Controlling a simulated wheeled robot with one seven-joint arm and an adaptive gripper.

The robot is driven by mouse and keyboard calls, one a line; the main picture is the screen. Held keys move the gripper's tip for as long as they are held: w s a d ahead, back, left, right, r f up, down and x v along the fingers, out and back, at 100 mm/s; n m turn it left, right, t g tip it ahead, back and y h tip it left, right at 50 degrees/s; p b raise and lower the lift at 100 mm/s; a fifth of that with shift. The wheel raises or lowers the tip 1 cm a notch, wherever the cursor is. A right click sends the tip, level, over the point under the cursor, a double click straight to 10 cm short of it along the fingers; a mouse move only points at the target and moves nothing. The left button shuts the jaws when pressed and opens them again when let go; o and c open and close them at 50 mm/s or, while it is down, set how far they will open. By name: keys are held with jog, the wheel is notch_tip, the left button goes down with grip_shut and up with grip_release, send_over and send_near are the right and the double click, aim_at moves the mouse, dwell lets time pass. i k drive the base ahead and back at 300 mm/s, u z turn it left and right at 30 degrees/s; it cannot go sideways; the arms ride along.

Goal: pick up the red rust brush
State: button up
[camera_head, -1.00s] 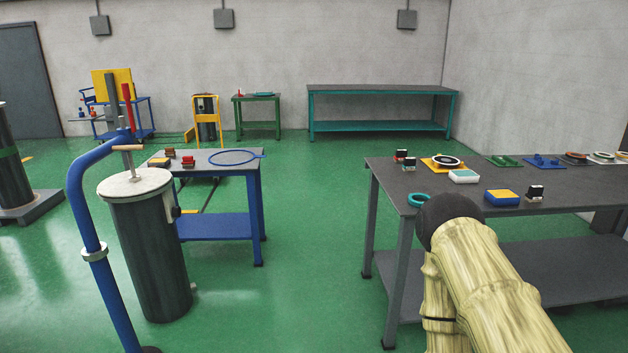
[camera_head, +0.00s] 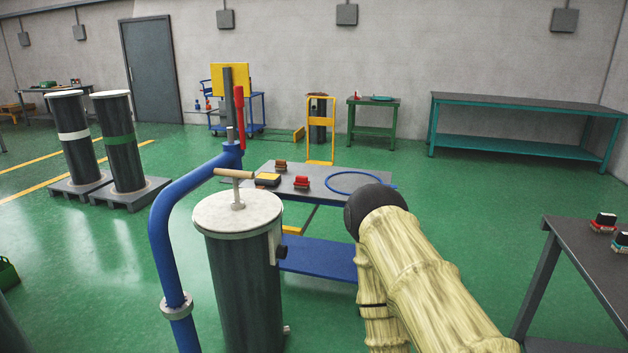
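A small red block-like item (camera_head: 302,183), which looks like the red rust brush, lies on the dark top of the small blue-framed table (camera_head: 322,200), near its middle. It is too small to make out bristles. A similar brownish-red item (camera_head: 281,166) lies behind it to the left. My arm reaches in from the lower right, its dark rounded joint in front of the table's right part. My gripper is not in view, so its fingers cannot be seen.
A flanged cylinder (camera_head: 240,290) and a blue post (camera_head: 166,245) stand before the small table. A yellow-and-black block (camera_head: 267,179) and a blue ring (camera_head: 355,176) lie on it. A grey table (camera_head: 580,235) stands at right. Green floor (camera_head: 455,235) is open between the tables.

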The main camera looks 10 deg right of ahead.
aim_at(604, 222)
jog(key=z, duration=0.4)
jog(key=i, duration=1.45)
jog(key=z, duration=0.95)
